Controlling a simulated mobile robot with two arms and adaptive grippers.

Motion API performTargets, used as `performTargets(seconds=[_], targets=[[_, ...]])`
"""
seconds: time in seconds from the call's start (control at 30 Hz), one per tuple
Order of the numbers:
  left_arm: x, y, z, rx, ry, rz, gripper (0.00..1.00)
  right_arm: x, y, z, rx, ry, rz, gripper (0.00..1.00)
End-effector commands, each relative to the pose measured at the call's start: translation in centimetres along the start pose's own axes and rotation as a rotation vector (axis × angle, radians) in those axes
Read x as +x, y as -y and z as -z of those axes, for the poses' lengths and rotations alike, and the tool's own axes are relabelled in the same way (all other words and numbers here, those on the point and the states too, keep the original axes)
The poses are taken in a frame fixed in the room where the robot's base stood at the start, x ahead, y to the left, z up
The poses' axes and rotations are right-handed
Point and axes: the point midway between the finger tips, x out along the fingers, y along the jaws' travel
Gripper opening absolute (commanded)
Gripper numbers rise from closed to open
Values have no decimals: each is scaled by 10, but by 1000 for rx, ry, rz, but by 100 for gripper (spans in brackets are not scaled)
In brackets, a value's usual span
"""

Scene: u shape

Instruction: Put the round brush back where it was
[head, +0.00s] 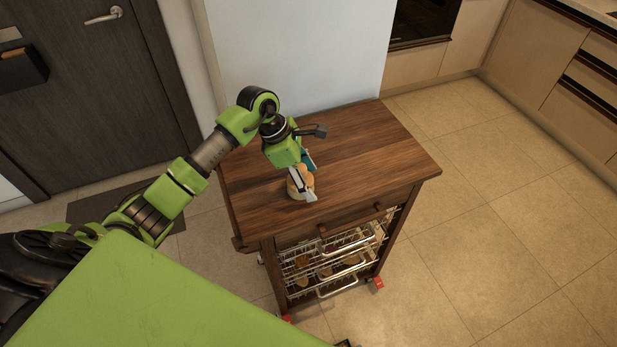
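A small tan, rounded object, apparently the round brush (307,181), is at the front left part of the wooden trolley top (375,150). My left gripper (316,163) is over the trolley with its fingers spread wide. One dark finger points right over the top; the other, pale finger comes down across the tan object and partly hides it. I cannot tell whether that finger touches it. A small teal piece (309,160) shows between the fingers; I cannot tell what it belongs to. My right gripper is not in view.
The trolley has a drawer with a dark handle (352,220) and wire baskets (335,262) holding several items below. A white wall (300,55) stands behind it. A dark door (85,90) is at left. Tiled floor (470,220) is clear at right, before the cabinets (530,50).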

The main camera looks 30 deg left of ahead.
Motion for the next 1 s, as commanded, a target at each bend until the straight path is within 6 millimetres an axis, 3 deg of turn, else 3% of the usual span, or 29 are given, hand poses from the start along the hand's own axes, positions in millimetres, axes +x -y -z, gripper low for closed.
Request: performTargets(seconds=[0.27,0.7,1.0], targets=[[-6,-1,-1,1,0,-3,59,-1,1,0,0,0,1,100],[-94,-1,0,1,-1,-5,59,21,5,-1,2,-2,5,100],[-122,0,-1,0,1,0,59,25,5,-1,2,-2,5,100]])
